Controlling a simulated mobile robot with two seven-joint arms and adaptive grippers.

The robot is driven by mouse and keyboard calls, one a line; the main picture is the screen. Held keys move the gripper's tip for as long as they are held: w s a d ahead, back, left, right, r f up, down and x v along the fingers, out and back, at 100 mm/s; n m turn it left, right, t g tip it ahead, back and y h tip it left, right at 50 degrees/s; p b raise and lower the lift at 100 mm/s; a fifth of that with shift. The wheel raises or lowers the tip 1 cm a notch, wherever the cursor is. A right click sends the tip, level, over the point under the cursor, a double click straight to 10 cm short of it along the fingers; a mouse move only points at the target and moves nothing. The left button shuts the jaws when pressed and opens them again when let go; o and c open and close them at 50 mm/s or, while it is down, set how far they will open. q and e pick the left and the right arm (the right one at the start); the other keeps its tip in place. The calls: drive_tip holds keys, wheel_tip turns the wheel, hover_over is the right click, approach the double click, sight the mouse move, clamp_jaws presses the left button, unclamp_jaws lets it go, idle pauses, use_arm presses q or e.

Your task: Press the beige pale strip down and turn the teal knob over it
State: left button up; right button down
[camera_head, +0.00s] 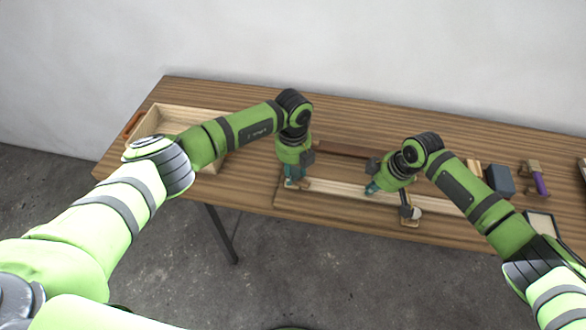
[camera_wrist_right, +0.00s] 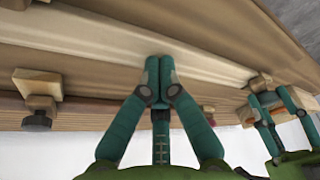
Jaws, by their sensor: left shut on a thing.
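The beige pale strip (camera_head: 345,190) lies along the front part of the table and crosses the right wrist view (camera_wrist_right: 90,40). My right gripper (camera_head: 370,189) has its fingertips together at the strip in the right wrist view (camera_wrist_right: 158,66); whether they press on it I cannot tell. My left gripper (camera_head: 291,183) is at the strip's left end, beside a small wooden block (camera_head: 304,184). In the right wrist view the left gripper (camera_wrist_right: 270,101) is closed around the knob at that block (camera_wrist_right: 260,82). The knob is hidden between teal fingers, so its colour does not show clearly.
Another wooden block (camera_wrist_right: 38,84) with a dark knob (camera_wrist_right: 37,121) sits farther along the strip. An open wooden tray (camera_head: 180,113) stands at the table's left. A dark blue-grey block (camera_head: 500,180) and a purple-handled tool (camera_head: 540,184) lie at the right.

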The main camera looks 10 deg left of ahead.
sight(293, 172)
use_arm(q)
drive_tip(key=n, duration=0.2)
drive_tip(key=shift+s+a+f+n, duration=0.1)
drive_tip(key=shift+s+f+n, duration=0.15)
drive_tip(key=shift+n, duration=0.15)
use_arm(e)
drive_tip(key=shift+d+f, duration=0.1)
use_arm(q)
drive_tip(key=o, duration=1.2)
use_arm(e)
drive_tip(key=shift+s, duration=0.1)
use_arm(q)
drive_tip(key=shift+w+r, duration=0.1)
drive_tip(key=shift+r, duration=0.05)
drive_tip(key=shift+w+r, duration=0.1)
drive_tip(key=shift+r, duration=3.5)
drive_tip(key=shift+r+p, duration=3.4)
drive_tip(key=shift+p, duration=0.05)
use_arm(e)
drive_tip(key=shift+r, duration=3.65)
